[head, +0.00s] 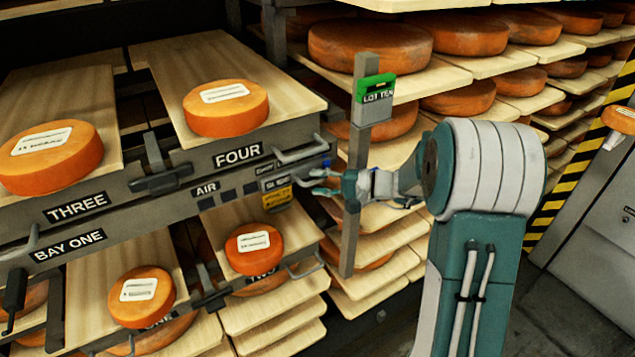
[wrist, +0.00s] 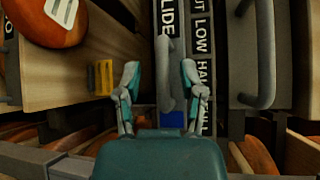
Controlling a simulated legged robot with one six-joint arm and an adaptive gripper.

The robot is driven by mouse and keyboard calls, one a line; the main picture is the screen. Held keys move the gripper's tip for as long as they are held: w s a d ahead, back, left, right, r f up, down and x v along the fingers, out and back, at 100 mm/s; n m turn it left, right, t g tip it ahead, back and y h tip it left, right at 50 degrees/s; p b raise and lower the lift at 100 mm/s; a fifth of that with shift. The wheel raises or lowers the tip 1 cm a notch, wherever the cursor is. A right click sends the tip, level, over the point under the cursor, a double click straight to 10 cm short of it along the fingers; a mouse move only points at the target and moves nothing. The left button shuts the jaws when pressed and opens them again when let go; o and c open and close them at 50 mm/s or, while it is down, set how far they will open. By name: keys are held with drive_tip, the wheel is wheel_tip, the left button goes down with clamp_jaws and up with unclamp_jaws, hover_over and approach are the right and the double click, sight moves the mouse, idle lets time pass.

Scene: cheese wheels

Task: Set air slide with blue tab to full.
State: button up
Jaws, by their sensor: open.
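The air slide shows in the wrist view as a dark strip lettered "LIDE" with a grey bar handle (wrist: 166,80) and a blue tab (wrist: 172,119) at its lower end. The blue tab also shows at the panel's right end in the head view (head: 327,163). The scale (wrist: 202,50) beside it reads "UT", "LOW", "HAL" and "ULL", partly covered by a finger. The tab lies level with "ULL". My gripper (head: 318,182) is open at the panel's right end. In the wrist view its fingertips (wrist: 160,70) stand either side of the handle; contact is unclear.
A yellow tag (head: 277,198) hangs below the panel. Another grey handle (wrist: 262,55) is right of the scale. An upright post with a green "LOT TEN" tag (head: 376,90) stands close to my gripper. Cheese wheels (head: 226,108) sit on boards around.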

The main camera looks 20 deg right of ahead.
drive_tip(key=v, duration=1.1)
drive_tip(key=shift+d+f, duration=0.15)
drive_tip(key=shift+d, duration=0.2)
drive_tip(key=s+a+r+n+g+h, duration=0.35)
drive_tip(key=s+a+g+h, duration=0.25)
drive_tip(key=s+a, duration=0.6)
drive_tip(key=s+r+n+t+h, duration=0.1)
drive_tip(key=s+n+t+h, duration=0.3)
drive_tip(key=s+h, duration=0.4)
drive_tip(key=shift+s+d+r, duration=0.3)
drive_tip(key=shift+s+d, duration=0.2)
drive_tip(key=shift+s, duration=1.6)
